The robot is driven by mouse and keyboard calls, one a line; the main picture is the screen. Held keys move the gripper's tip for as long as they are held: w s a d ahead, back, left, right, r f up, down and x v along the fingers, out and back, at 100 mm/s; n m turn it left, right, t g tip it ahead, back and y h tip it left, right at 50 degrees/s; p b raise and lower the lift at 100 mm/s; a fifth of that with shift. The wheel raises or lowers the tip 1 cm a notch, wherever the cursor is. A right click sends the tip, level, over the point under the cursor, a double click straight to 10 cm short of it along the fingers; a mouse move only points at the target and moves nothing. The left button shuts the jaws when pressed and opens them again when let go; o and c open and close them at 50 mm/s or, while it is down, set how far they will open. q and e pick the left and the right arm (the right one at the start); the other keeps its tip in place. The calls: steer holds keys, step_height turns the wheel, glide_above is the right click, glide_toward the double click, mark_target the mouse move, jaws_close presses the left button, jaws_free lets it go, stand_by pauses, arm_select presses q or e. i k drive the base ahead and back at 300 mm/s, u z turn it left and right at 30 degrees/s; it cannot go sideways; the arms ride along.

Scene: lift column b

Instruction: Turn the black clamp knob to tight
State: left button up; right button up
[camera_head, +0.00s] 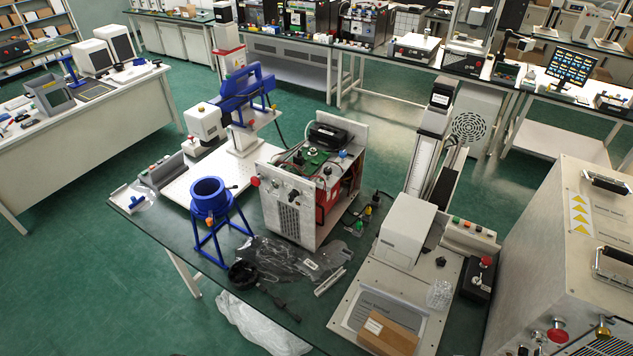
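A small dark knob (440,261) sits on the pale base plate (349,309) at the right of the table, in front of the white block-shaped head (405,230). I cannot tell for certain that it is the clamp knob, nor whether it is loose or tight. A tall column (424,165) with a light scale face and a dark top stands behind that head. Another black knob (293,195) is on the front of the open electronics box (290,215). Neither of my grippers shows in the head view.
A cardboard-brown box (388,333) and a clear plastic item (440,293) lie on the plate. A black control box with a red button (481,274) is to the right. A blue ring stand (212,205) and dark plastic wrap (290,262) are left. A large metal cabinet (575,240) bounds the right.

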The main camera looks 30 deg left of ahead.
mark_target(327, 171)
steer(key=k, duration=1)
steer(key=u, duration=1.2)
steer(key=i, duration=1.8)
steer(key=z, duration=0.75)
